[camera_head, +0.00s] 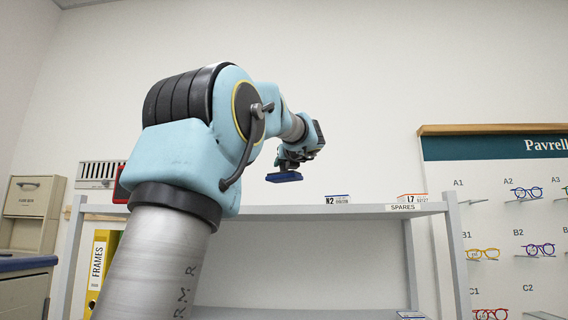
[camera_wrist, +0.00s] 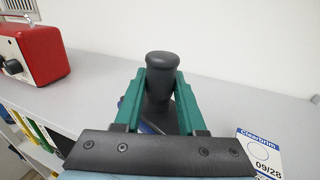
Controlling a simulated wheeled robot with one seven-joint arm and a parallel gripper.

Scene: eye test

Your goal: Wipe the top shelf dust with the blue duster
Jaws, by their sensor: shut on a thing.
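The blue duster (camera_head: 284,177) is in my gripper (camera_head: 287,164), above the top shelf (camera_head: 300,210) in the head view. A gap shows between the duster and the shelf's front edge. In the wrist view, the green fingers of my gripper are shut on the duster's dark, round-topped handle (camera_wrist: 160,66). Only a little blue shows below the handle; the dark bar in front and the fingers hide most of the duster's head. The grey shelf top (camera_wrist: 225,85) shows behind it. I cannot make out dust on it.
A red box-shaped device with a knob (camera_wrist: 38,45) stands at the left of the shelf. A Clearbrim card (camera_wrist: 260,150) is at the right. A wall display of glasses (camera_head: 500,220) is beyond the shelf.

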